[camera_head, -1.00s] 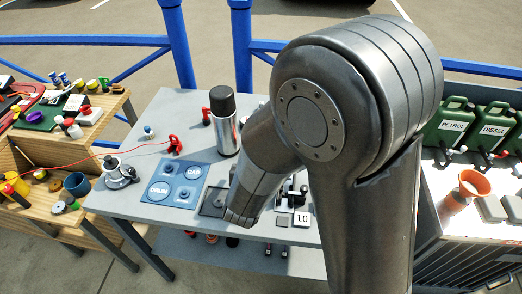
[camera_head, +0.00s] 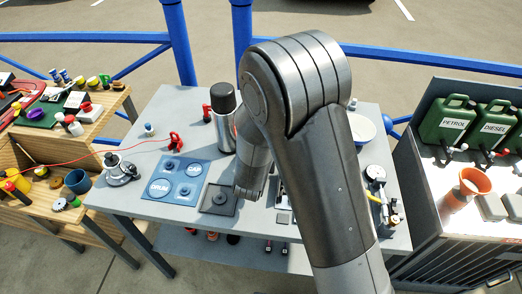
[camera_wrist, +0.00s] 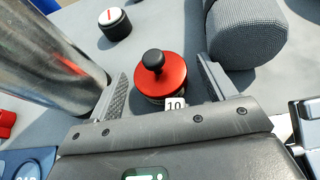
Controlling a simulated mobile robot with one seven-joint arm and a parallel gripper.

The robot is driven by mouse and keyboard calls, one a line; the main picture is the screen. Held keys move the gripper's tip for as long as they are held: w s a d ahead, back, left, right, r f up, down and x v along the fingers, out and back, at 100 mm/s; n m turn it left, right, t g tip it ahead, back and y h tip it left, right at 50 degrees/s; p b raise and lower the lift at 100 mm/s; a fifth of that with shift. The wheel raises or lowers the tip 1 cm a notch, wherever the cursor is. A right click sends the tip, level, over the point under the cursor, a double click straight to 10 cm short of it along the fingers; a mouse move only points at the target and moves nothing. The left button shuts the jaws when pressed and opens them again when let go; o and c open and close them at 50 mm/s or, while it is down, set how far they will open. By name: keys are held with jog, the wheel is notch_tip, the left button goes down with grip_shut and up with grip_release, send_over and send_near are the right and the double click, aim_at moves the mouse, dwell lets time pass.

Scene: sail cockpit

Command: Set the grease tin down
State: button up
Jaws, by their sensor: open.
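A round red-topped tin with a black knob (camera_wrist: 172,75) stands upright on the grey bench in the wrist view. It appears to be the grease tin, but no label on it is readable. My gripper (camera_wrist: 163,66) is open, with one finger on each side of it and gaps visible. A small white "10" tag (camera_wrist: 175,103) shows at its near side. In the head view my arm hides the tin and the fingers.
A steel flask (camera_head: 224,125) stands close to my gripper's left; it also shows in the wrist view (camera_wrist: 40,50). A grey padded block (camera_wrist: 245,30) is close on the right. A black, white-topped knob (camera_wrist: 115,24) lies beyond. Blue DRUM and CAP pads (camera_head: 175,180) are left.

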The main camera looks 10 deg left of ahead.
jog(key=shift+w+f, duration=0.2)
jog(key=shift+w, duration=0.25)
jog(key=c, duration=1.6)
jog(key=shift+r, duration=0.1)
jog(key=shift+r, duration=1.45)
jog(key=d+r, duration=0.2)
jog(key=d, duration=0.2)
jog(key=s+d+r, duration=0.1)
jog(key=d+r, duration=0.5)
jog(key=d, duration=0.1)
jog(key=shift+s+d+r, duration=0.1)
jog(key=shift+s+d, duration=0.1)
jog(key=shift+d, duration=0.1)
